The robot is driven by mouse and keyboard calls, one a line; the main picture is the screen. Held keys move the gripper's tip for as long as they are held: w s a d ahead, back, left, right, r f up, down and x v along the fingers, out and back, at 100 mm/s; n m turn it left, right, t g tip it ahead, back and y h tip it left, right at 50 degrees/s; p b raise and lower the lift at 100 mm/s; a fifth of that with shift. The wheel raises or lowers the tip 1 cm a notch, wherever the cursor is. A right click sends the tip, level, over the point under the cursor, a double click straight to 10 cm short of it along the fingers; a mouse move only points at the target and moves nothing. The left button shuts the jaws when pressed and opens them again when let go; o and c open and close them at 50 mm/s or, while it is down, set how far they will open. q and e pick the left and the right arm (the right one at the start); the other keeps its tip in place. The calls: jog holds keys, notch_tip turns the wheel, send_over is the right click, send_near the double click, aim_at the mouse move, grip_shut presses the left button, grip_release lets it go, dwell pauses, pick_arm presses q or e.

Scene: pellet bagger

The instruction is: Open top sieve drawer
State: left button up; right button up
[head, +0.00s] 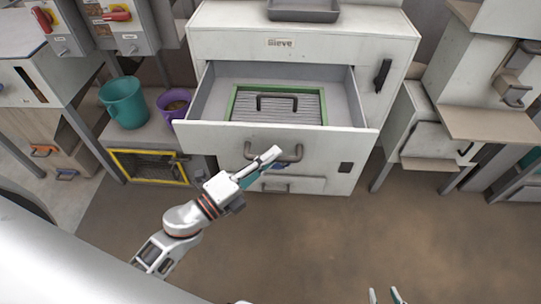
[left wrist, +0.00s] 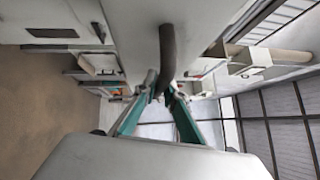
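The top sieve drawer (head: 220,139) is pulled out of the white cabinet marked "Sieve" (head: 300,45). Inside it lies a green-framed sieve screen (head: 233,103) with a black handle. The drawer's curved front handle (head: 293,154) is on its front face. My left gripper (head: 268,160) is at this handle. In the left wrist view, the dark handle bar (left wrist: 167,50) passes between the fingertips of my left gripper (left wrist: 165,88), which look closed on it. My right gripper (head: 386,296) is at the bottom edge, its fingers apart and empty.
A lower drawer (head: 310,185) below is shut. A teal bucket (head: 125,103) and a purple bucket (head: 170,103) stand left of the open drawer. A grey tray (head: 303,10) sits on the cabinet top. A machine with ledges (head: 490,124) stands right. The brown floor (head: 330,240) in front is clear.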

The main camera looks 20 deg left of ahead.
pick_arm(q)
jog(key=o, duration=0.4)
jog(key=shift+o, duration=0.2)
jog(key=v, duration=1.2)
